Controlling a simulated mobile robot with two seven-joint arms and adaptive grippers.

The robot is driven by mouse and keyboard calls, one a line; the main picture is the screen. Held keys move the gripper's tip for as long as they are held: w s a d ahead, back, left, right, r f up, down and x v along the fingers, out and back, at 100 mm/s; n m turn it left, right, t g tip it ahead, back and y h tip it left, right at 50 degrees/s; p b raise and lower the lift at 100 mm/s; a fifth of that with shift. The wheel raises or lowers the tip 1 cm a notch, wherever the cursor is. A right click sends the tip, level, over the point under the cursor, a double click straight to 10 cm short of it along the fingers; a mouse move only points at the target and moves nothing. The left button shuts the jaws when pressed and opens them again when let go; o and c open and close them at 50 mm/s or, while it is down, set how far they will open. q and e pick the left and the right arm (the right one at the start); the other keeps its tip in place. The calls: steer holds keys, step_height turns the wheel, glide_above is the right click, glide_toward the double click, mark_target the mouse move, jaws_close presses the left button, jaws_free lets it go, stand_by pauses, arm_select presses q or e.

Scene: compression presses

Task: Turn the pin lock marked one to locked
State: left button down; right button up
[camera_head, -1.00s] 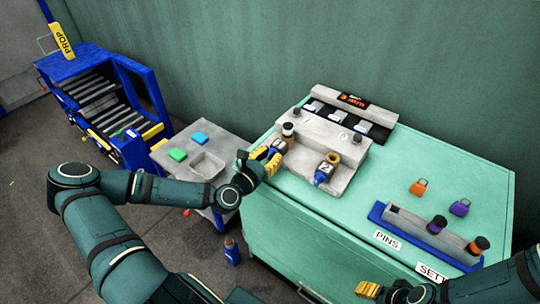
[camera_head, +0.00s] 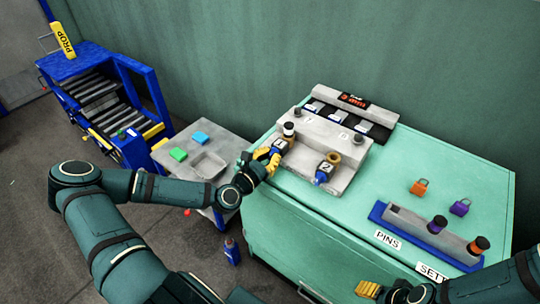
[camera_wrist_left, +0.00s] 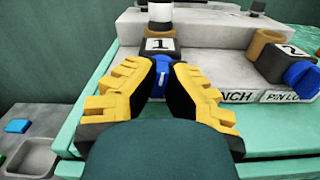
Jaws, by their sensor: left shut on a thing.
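The pin lock marked one (camera_wrist_left: 159,46) is a dark block with a white "1" label and a blue knob (camera_wrist_left: 161,72) on its front. It also shows in the head view (camera_head: 280,145) on the grey fixture. My left gripper (camera_wrist_left: 162,82) is shut on the blue knob, with a yellow-and-black finger on each side of it. In the head view my left gripper (camera_head: 266,158) partly covers the knob. A pin with a white band (camera_head: 288,130) stands behind the lock. My right gripper (camera_head: 368,289) is at the lower right edge; its jaw state is unclear.
The pin lock marked two (camera_head: 325,170) sits right of lock one, with its own blue knob. A side table (camera_head: 232,142) stands left.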

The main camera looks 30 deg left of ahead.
arm_select(q)
steer(key=m, duration=0.3)
steer(key=shift+w+r+m, duration=0.15)
steer(key=shift+r+m, duration=0.15)
steer(key=m, duration=0.4)
steer(key=shift+d+m, duration=0.1)
steer(key=shift+m, duration=0.2)
steer(key=m, duration=0.3)
steer(key=shift+d+m, duration=0.1)
steer(key=shift+m, duration=0.2)
steer(key=shift+f+m, duration=0.15)
steer(key=shift+m, duration=2.05)
